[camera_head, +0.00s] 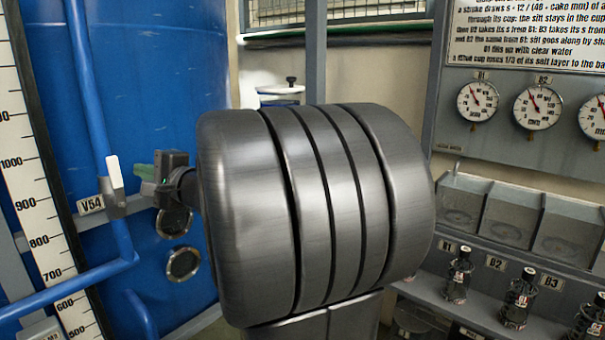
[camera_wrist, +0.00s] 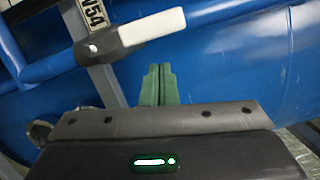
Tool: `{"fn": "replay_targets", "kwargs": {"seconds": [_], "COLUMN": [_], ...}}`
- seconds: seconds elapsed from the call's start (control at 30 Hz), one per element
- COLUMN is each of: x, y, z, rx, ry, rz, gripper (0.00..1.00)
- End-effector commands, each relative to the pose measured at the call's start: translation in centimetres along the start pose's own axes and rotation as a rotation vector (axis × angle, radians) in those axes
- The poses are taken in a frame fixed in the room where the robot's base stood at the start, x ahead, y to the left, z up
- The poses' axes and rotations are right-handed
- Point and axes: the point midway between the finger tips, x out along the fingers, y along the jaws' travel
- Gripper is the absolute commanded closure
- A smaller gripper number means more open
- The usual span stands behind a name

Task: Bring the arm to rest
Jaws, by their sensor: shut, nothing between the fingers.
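My gripper (camera_head: 143,171) shows small in the head view, its green fingers pointing left toward the blue tank. In the wrist view its fingertips (camera_wrist: 158,72) are together with nothing between them. The white handle of valve V54 (camera_head: 115,172) is just left of the fingers in the head view, on a blue pipe. In the wrist view the white valve handle (camera_wrist: 152,27) lies just beyond the fingertips. Whether they touch it I cannot tell. My large grey arm link fills the middle of the head view and hides what is behind it.
A large blue tank (camera_head: 165,70) stands behind the gripper, with a white level scale (camera_head: 40,190) at left. On the right are pressure gauges (camera_head: 538,108), open grey bins (camera_head: 511,218) and several small black bottles (camera_head: 458,276) labelled B1 to B3.

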Motion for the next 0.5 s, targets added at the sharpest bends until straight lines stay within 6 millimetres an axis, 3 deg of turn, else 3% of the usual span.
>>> {"fn": "replay_targets", "kwargs": {"seconds": [0.5], "x": [-0.8], "y": [1.9], "z": [-3.0], "rx": [0.468], "ry": [0.004], "rz": [-0.114], "gripper": [1.0]}}
